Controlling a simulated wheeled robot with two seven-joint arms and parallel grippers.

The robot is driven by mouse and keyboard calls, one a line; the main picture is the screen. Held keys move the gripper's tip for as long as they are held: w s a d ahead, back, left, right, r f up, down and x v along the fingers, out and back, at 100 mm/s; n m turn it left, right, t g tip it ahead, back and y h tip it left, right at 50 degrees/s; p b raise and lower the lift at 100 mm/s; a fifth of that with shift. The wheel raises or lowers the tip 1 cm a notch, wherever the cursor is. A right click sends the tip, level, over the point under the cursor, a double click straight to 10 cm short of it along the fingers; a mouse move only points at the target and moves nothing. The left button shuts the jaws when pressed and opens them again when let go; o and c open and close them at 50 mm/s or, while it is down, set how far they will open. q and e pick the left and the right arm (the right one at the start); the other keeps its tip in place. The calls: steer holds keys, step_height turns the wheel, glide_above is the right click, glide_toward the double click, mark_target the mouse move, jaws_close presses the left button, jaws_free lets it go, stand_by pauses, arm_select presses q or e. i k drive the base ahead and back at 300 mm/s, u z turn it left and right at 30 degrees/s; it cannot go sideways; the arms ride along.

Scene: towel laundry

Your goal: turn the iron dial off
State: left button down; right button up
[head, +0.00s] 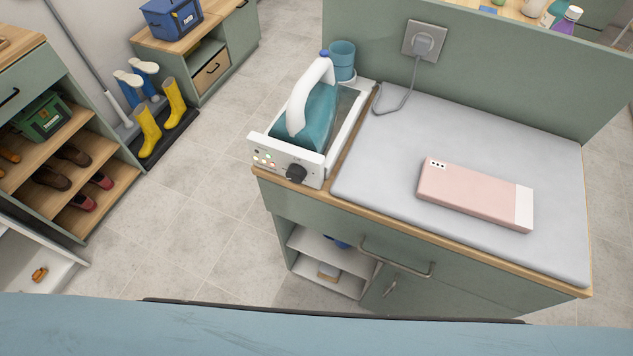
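The iron station (290,148) stands at the left end of the green cabinet's top. Its white front panel faces me and has small indicator lights, some of them reddish. The black iron dial (296,173) is on the right part of that panel, and its setting is too small to read. The teal iron (307,115) with a white handle rests on the station. Neither of my grippers is in view.
A grey ironing pad (390,150) covers the rest of the top, with a pink and white box (475,194) on it. A cord runs from the station to a wall socket (424,42). A handle (398,262) sticks out below.

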mark_target(295, 173)
steer(key=z, duration=3.25)
steer(key=k, duration=1.8)
steer(key=u, duration=1.9)
